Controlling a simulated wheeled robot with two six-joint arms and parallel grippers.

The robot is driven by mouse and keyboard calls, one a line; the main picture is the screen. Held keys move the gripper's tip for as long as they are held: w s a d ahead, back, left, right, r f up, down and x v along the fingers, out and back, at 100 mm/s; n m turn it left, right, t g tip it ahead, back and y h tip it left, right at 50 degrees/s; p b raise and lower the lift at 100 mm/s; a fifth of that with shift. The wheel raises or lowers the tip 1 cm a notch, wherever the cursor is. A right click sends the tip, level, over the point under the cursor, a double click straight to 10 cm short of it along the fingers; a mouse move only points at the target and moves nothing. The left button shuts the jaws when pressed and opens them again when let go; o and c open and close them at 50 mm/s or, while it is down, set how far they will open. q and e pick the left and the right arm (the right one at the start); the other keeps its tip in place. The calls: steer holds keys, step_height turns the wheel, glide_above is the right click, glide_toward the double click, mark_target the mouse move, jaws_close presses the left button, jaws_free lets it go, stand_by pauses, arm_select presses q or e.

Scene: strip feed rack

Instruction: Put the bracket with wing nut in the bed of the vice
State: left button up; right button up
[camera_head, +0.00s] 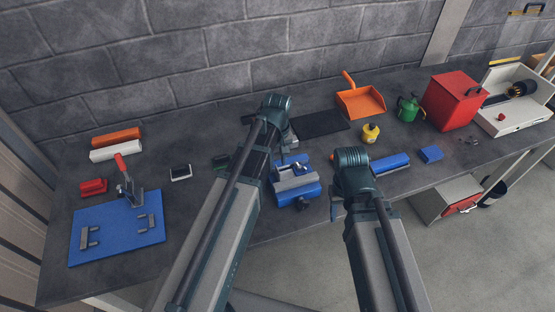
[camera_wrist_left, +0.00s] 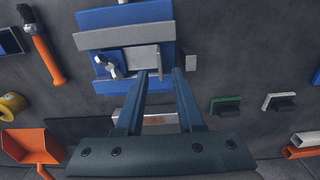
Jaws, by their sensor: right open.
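The blue vice (camera_head: 296,190) stands on the bench between my arms; it fills the upper middle of the left wrist view (camera_wrist_left: 140,15). My left gripper (camera_wrist_left: 165,72) is open. Its left fingertip overlaps the plate's edge in the picture; whether they touch, I cannot tell.
A blue fixture board (camera_head: 115,228) with a red-handled clamp stands left. A white-and-black piece (camera_head: 180,172) and a green piece (camera_wrist_left: 225,104) lie near the vice. A blue bar (camera_head: 390,163), yellow pot (camera_head: 371,133), orange dustpan (camera_head: 361,101) and red box (camera_head: 454,100) lie right.

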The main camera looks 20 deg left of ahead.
arm_select(q)
step_height(320, 180, up, 6)
steer(key=p, duration=0.5)
steer(key=s+d+m+y, duration=0.1)
steer(key=s+d+m, duration=0.9)
steer(key=s, duration=0.4)
steer(key=shift+s+d+m, duration=0.15)
steer(key=shift+d+m, duration=0.1)
steer(key=shift+m, duration=0.05)
arm_select(e)
step_height(320, 180, up, 6)
